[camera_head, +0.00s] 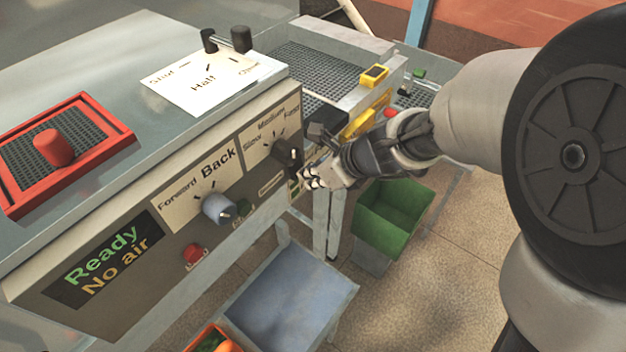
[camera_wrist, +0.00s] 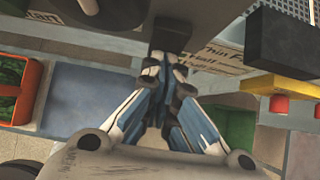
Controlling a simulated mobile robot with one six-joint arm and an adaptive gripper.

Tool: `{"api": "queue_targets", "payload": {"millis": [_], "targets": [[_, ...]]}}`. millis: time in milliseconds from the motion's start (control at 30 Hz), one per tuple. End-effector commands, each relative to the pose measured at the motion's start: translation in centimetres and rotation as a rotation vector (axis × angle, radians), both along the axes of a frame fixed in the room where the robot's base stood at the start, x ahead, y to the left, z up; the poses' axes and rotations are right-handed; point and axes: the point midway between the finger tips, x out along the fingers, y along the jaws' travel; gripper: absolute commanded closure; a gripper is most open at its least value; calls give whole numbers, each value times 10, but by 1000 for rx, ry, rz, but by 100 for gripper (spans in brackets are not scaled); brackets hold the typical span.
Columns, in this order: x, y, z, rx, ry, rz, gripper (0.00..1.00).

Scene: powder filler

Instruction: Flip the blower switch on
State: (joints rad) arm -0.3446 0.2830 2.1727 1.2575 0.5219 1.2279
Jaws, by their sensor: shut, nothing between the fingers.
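The machine's front panel (camera_head: 140,225) carries a lit display (camera_head: 105,262) reading "Ready" in green and "No air" in orange. My gripper (camera_head: 306,180) is shut and empty at the right end of this panel, just below the black speed knob (camera_head: 286,153). A small switch-like part (camera_head: 294,188) shows beside my fingertips, partly covered by them; I cannot tell whether they touch it or how it is set. In the wrist view the closed fingertips (camera_wrist: 168,66) point at a dark block-like part (camera_wrist: 172,32) on the machine. I cannot read a blower label.
A blue-grey knob (camera_head: 218,208) marked Forward and Back, a red button (camera_head: 193,254) and a green button (camera_head: 243,208) are on the panel. A red-framed tray (camera_head: 118,140) sits on top.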

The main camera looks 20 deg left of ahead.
Motion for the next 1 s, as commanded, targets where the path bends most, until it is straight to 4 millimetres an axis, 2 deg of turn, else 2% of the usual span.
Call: {"api": "queue_targets", "payload": {"millis": [33, 100, 700, 1000], "targets": [[1, 0, -9, 16, -9, -2, 100], [1, 2, -11, 39, -19, -1, 100], [1, 3, 14, 35, -15, 1, 100], [1, 3, 14, 34, -15, 1, 100]]}}
